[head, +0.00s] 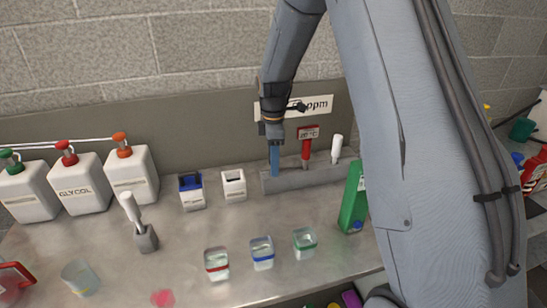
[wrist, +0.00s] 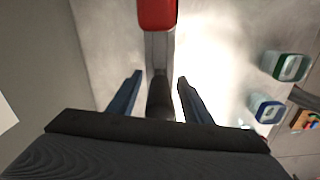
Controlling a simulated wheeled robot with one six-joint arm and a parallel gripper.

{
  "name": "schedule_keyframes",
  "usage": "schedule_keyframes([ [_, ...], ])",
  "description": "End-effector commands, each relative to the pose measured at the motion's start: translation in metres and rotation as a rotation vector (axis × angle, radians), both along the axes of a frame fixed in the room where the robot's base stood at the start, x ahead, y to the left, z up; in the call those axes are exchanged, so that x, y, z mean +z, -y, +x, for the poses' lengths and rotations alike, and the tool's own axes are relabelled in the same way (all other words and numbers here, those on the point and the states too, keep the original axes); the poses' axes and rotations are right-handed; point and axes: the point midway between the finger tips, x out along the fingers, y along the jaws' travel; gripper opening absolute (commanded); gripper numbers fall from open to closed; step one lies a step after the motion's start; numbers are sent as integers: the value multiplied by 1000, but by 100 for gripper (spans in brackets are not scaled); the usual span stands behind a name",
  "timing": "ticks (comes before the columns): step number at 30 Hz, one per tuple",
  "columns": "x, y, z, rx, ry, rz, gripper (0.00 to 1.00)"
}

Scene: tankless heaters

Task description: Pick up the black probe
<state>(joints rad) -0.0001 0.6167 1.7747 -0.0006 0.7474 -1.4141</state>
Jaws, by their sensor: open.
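My gripper (head: 275,174) points down over the left end of a grey rack (head: 292,182). In the wrist view my gripper (wrist: 160,78) is open, with its two blue fingers apart. The black probe (wrist: 160,100) stands between them, seen from above, with a finger on each side; I cannot tell whether either touches it. In the head view the probe is hidden by my fingers. A red probe with a display (head: 308,134) stands in the rack to the right, and its red top (wrist: 158,14) shows in the wrist view.
A white probe (head: 337,148) stands near the rack's right end. Cups with red (head: 216,264), blue (head: 262,253) and green (head: 305,243) rims stand in front. White jugs (head: 82,188) are at the left. A wall is behind.

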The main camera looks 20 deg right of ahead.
Motion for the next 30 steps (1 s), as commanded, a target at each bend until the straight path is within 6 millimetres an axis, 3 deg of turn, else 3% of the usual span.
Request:
schedule_keyframes([
  [6, -1, 0, 0, 0, 0, 0, 43],
  [14, 0, 0, 0, 0, 0, 0, 0],
  [23, 4, 0, 1, 0, 2, 0, 0],
  [30, 41, 0, 2, 0, 5, 0, 0],
])
